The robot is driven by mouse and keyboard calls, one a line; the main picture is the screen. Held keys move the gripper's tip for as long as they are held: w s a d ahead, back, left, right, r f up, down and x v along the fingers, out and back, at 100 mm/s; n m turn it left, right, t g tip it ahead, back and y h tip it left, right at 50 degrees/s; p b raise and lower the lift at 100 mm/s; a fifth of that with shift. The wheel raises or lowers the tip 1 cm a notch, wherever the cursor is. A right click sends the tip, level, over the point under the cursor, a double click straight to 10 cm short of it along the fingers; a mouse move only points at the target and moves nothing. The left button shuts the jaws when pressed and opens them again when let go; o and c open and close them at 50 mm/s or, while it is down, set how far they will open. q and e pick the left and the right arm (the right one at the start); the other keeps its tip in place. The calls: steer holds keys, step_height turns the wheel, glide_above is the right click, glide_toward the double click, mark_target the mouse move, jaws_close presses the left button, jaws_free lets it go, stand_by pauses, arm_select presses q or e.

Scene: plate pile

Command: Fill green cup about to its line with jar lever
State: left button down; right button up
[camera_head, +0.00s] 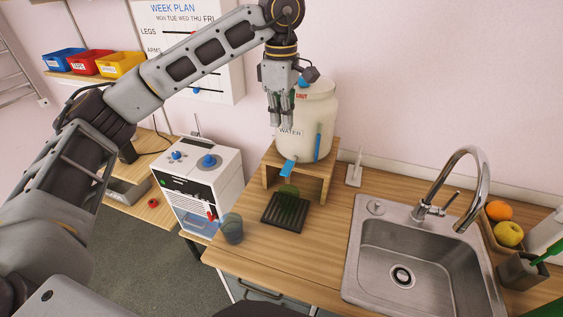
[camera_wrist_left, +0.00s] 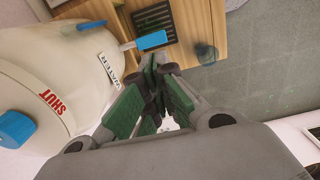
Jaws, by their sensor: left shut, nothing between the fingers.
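A cream water jar (camera_head: 318,118) stands on a small wooden stand at the back of the counter, marked "WATER" and "SHUT". Its blue lever (camera_head: 287,169) sticks out low at the front and also shows in the left wrist view (camera_wrist_left: 152,40). A see-through green cup (camera_head: 288,191) stands below the lever on a dark drip tray (camera_head: 283,217); its line and contents are too small to make out. My left gripper (camera_head: 281,123) is shut and empty, pointing down beside the jar above the lever. In the left wrist view its fingers (camera_wrist_left: 152,82) are together, apart from the lever.
A grey-blue see-through cup (camera_head: 232,228) stands near the counter's left front edge. A white machine with blue knobs (camera_head: 207,185) is left of the counter. A sink (camera_head: 415,250) with a tall tap and a fruit box (camera_head: 503,226) are at right.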

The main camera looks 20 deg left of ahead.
arm_select(q)
steer(key=shift+a+f, duration=0.1)
steer(key=shift+a, duration=0.05)
arm_select(e)
steer(key=shift+a, duration=0.55)
arm_select(q)
steer(key=p, duration=0.3)
glide_toward(288, 169)
step_height(288, 169, down, 5)
steer(key=s+a, duration=0.1)
steer(key=a, duration=0.1)
step_height(288, 169, down, 2)
steer(key=shift+d+f, duration=0.1)
steer(key=shift+d, duration=0.1)
arm_select(e)
step_height(288, 169, up, 3)
steer(key=shift+d+r, duration=0.15)
steer(key=shift+r, duration=0.05)
steer(key=shift+f, duration=0.1)
